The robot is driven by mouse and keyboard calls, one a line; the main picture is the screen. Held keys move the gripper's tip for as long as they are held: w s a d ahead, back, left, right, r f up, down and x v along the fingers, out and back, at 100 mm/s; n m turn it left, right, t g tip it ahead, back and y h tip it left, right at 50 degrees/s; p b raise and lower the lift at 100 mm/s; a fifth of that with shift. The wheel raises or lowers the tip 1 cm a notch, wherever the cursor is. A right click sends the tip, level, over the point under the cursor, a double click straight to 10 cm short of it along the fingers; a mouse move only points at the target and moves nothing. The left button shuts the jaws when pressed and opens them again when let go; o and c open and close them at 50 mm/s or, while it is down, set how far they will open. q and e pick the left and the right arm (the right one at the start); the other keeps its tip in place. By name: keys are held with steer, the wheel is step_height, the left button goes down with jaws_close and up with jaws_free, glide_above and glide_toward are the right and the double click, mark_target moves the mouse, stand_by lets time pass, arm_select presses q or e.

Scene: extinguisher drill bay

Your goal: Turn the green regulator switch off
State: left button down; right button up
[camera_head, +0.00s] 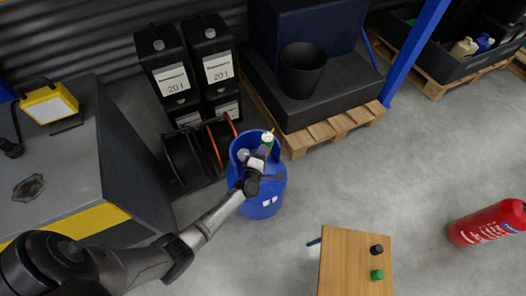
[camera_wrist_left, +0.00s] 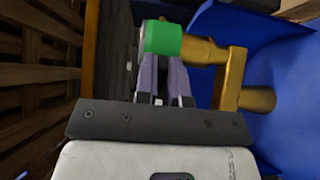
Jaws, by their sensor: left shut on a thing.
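The green regulator switch (camera_wrist_left: 162,38) is a round green knob on a brass-coloured valve (camera_wrist_left: 232,75) in the left wrist view. The knob's underside is hidden by the fingers. I cannot tell which way the switch is turned. My right gripper is not in view.
A wooden table (camera_head: 345,268) holds a black knob (camera_head: 376,250) and another green knob (camera_head: 377,274). A red extinguisher (camera_head: 485,224) lies on the floor at the right. A pallet (camera_head: 335,126) with a black bucket (camera_head: 302,70) stands behind the bottle. Floor between is clear.

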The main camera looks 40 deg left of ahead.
arm_select(q)
steer(key=c, duration=1.2)
jaws_free()
steer(key=p+v, duration=0.3)
steer(key=v, duration=1.1)
steer(key=shift+p, duration=0.3)
steer(key=shift+w, duration=0.1)
